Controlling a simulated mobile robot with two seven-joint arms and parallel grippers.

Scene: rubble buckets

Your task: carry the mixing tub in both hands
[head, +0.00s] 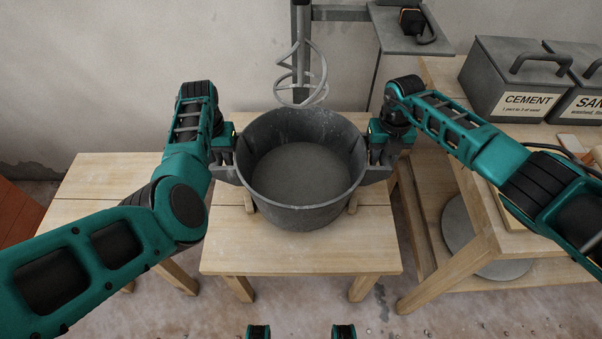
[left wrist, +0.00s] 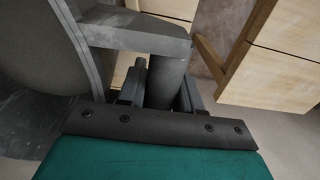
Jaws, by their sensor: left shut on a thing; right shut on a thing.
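The mixing tub (head: 301,212) is a dark grey round bucket with grey mix in its bottom. In the head view it is upright over the middle wooden table, with a handle on each side. I cannot tell whether it touches the table or hangs just above it. My left gripper (head: 226,165) is shut on the tub's left handle. In the left wrist view the fingers (left wrist: 163,88) close around the handle's dark bar, with the tub wall (left wrist: 45,55) at left. My right gripper (head: 380,165) is shut on the right handle, its fingertips partly hidden.
A spiral mixer paddle (head: 301,75) hangs just behind and above the tub. The wooden table (head: 300,258) has bare top in front. A lower wooden table (head: 110,185) stands at left. A bench at right holds a cement box (head: 512,85) and a sand box (head: 585,95).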

